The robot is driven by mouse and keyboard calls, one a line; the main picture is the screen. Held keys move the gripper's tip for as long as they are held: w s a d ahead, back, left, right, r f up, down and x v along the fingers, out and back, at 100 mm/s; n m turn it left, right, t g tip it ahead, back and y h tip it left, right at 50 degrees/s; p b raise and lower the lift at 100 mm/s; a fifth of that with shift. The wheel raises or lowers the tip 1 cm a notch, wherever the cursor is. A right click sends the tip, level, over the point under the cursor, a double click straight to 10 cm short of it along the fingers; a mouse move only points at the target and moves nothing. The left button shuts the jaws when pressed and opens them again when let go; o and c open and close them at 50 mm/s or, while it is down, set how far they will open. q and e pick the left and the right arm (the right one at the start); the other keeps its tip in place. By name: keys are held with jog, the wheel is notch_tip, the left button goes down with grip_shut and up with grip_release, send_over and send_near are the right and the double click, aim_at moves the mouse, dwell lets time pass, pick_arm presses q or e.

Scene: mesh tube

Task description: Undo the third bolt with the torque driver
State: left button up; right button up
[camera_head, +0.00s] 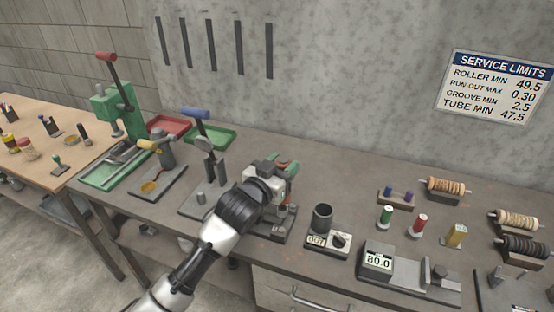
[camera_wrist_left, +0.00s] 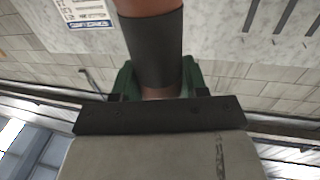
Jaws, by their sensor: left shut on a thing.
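My left gripper (camera_head: 283,170) is over the middle of the bench, seen from behind. In the left wrist view its green fingers (camera_wrist_left: 157,80) are shut on a cylinder with a dark grey band and a reddish-brown body, which looks like the torque driver (camera_wrist_left: 153,48). In the head view only a bit of red and green shows past my wrist. Below it is a dark fixture (camera_head: 275,232) with small grey parts on top, partly hidden by my arm. I cannot tell single bolts there, nor whether the driver's tip touches one. My right gripper is not in view.
Right of the fixture stand a dark cup (camera_head: 322,217), a small display box (camera_head: 328,241) and a gauge reading 80.0 (camera_head: 378,262). Left are a blue-handled press (camera_head: 207,150) and a green arbor press (camera_head: 118,110). Green, red and yellow canisters (camera_head: 420,224) stand at right.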

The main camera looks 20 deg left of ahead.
pick_arm(q)
jog(key=shift+f+b, duration=2.5)
jog(key=shift+f, duration=0.65)
jog(key=shift+p, duration=0.4)
